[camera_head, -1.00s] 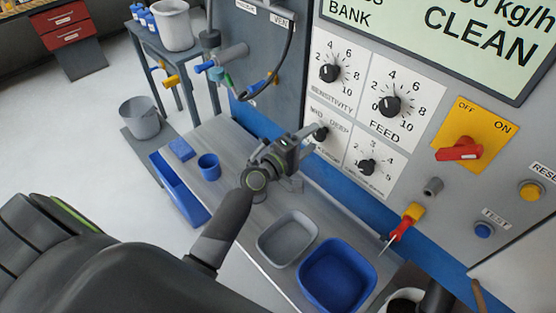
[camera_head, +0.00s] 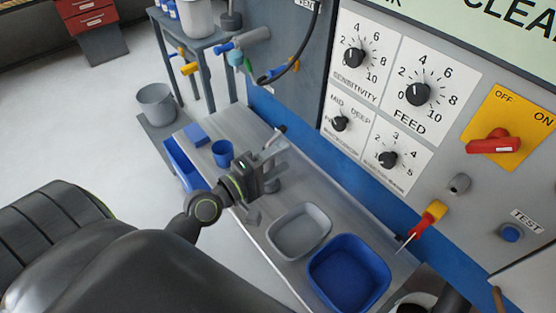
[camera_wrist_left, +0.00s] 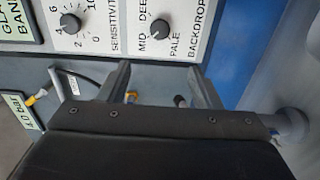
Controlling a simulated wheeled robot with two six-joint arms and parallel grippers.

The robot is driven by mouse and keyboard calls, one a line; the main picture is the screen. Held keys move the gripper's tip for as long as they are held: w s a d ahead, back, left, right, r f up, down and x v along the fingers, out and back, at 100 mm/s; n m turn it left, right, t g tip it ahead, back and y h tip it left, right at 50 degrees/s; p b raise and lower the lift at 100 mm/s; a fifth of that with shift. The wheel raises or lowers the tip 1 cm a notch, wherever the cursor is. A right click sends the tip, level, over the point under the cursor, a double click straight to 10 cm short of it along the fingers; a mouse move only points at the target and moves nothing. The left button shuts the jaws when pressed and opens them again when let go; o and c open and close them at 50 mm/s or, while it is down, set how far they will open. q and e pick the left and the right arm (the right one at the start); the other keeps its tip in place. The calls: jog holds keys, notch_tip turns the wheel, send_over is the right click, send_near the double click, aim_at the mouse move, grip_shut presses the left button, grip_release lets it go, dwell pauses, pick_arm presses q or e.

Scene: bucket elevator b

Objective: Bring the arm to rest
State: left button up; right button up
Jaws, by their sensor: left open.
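My left gripper (camera_head: 270,160) is over the grey bench in the head view, its jaws open and apart from the control panel. In the left wrist view its two fingers (camera_wrist_left: 162,84) stand wide apart with nothing gripped between them. The backdrop knob (camera_head: 340,124), marked mid, deep and pale, is on the panel to the right of and above the gripper. It also shows in the left wrist view (camera_wrist_left: 159,29), beyond the fingertips. A small dark rod (camera_wrist_left: 180,101) shows between the fingers; I cannot tell what it is. My right gripper is out of view.
On the bench (camera_head: 240,128) stand a grey tray (camera_head: 299,232), a blue tray (camera_head: 349,275) and a blue cup (camera_head: 222,152). A screwdriver (camera_head: 425,222) with a red and yellow handle is at the panel's foot. A grey bucket (camera_head: 156,104) stands beyond the bench.

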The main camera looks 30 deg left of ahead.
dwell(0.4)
pick_arm(q)
jog(key=s+f+m+g+y, duration=0.2)
jog(key=s+f+m+g, duration=0.5)
jog(key=s+f+m, duration=0.15)
jog(key=s+a+f+m+g+y, duration=0.2)
jog(key=s+a+f+g+y, duration=0.1)
jog(key=s, duration=0.3)
jog(key=s+a+f+m+g+y, duration=0.3)
jog(key=s+a, duration=0.1)
jog(key=s, duration=0.2)
notch_tip(320, 180, down, 26)
jog(key=a+g+b, duration=0.1)
jog(key=g+b, duration=0.1)
jog(key=s+d+f+b, duration=0.1)
jog(key=s+f, duration=1.4)
jog(key=f, duration=0.1)
jog(key=shift+d+f+g+h, duration=0.15)
jog(key=shift+f+g+h, duration=0.15)
jog(key=shift+g+h, duration=0.1)
jog(key=shift+s, duration=0.1)
dwell(2.2)
